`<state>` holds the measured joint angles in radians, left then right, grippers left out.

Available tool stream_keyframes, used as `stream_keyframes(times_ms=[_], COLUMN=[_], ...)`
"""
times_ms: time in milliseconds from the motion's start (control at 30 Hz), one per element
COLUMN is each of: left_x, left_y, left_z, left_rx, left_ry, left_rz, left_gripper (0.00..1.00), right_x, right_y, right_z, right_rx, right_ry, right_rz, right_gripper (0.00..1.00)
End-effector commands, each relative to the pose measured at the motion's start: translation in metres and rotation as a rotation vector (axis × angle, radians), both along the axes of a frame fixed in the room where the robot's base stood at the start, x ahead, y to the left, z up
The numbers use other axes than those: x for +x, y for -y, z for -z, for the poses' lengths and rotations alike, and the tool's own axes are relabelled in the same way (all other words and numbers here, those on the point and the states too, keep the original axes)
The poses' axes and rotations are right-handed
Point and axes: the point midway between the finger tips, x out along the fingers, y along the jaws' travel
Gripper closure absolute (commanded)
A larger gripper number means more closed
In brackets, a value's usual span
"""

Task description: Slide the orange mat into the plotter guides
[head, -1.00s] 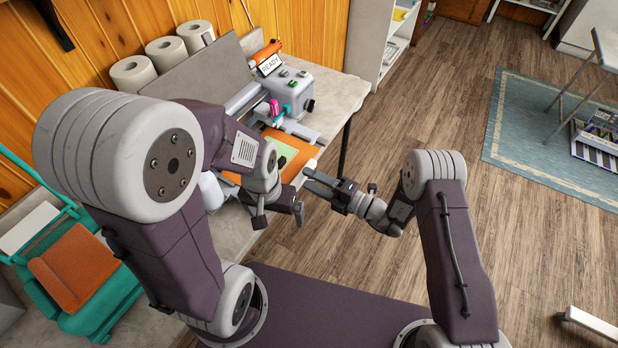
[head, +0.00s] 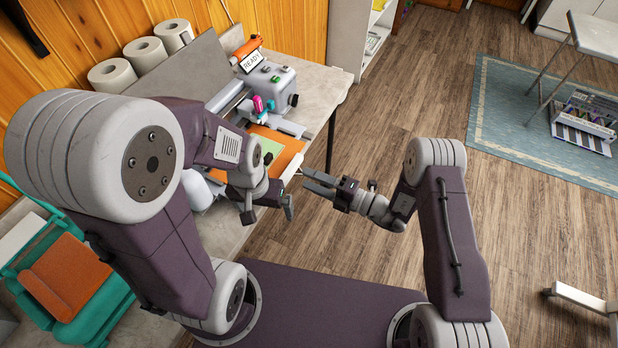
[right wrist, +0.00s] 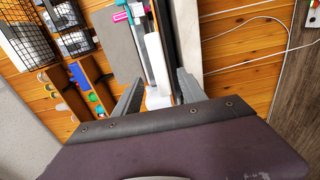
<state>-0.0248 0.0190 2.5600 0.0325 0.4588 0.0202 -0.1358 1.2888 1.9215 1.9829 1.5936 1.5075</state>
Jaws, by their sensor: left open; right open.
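The orange mat (head: 290,148) lies flat on the table at the plotter's front, with a pale green sheet on it. The grey plotter (head: 267,86) carries a READY sign and a pink and teal carriage. Pale guide pieces (head: 291,127) show beside the mat; whether the mat is between them I cannot tell. My left gripper (head: 268,213) is open, just in front of the mat's near edge, and my left arm hides part of the table. My right gripper (head: 306,181) is open and empty, near the mat's right corner. Its open fingers also show in the right wrist view (right wrist: 158,95).
White rolls (head: 145,54) stand along the wooden wall behind a grey panel. A teal stand (head: 98,318) with an orange-brown square piece is at the lower left. The floor (head: 400,100) right of the table (head: 322,84) is clear up to the blue rug (head: 490,110).

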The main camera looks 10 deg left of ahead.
Motion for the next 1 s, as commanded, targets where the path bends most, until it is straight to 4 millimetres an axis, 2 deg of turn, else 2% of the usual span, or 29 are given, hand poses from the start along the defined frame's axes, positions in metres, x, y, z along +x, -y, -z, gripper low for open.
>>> stream_keyframes(times_ms=[600,1000], left_x=[0.000,0.000], left_y=[0.000,0.000], left_z=[-0.005,-0.005], left_rx=[0.000,0.000], left_ry=[0.000,0.000], left_rz=[0.000,0.000], left_gripper=[0.00,0.00], right_x=[-0.006,-0.007], right_y=[0.024,0.026], right_z=[0.000,0.000], right_rx=[0.000,0.001], right_ry=[0.000,0.000], right_rz=[0.002,0.001], right_gripper=[0.52,0.52])
